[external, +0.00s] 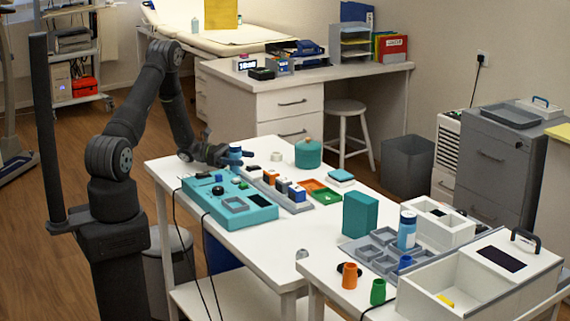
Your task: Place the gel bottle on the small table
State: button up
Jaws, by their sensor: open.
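A blue bottle with a pale label and white top (407,234), probably the gel bottle, stands upright by the grey compartment tray at the right. My gripper (229,157) is open, low over the far left part of the white table (172,163), well away from that bottle. A small blue item (236,151) is at the gripper's fingertips; I cannot tell whether it touches them. A second white table (313,268) adjoins at the front right; I cannot tell which surface is the small table.
A teal control box (262,211) and a row of small blocks (278,184) lie near my gripper. A teal box (360,214), orange cup (350,275), green cup (378,291) and white bin (430,302) crowd the right. Bare tabletop shows in the middle.

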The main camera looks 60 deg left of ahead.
jog(key=shift+c, duration=0.4)
jog(key=c, duration=1.1)
jog(key=shift+r, duration=0.15)
jog(key=shift+r, duration=0.6)
notch_tip(320, 180, up, 2)
jog(key=shift+r, duration=0.2)
jog(key=s+d+r, duration=0.3)
jog(key=d+r, duration=0.4)
jog(key=d, duration=0.4)
jog(key=w+d+n+t+y, duration=0.6)
jog(key=w+n+y, duration=0.1)
jog(key=w+y, duration=0.1)
jog(key=shift+r+t+y, duration=0.25)
jog(key=shift+t+y, duration=0.05)
jog(key=shift+y, duration=0.4)
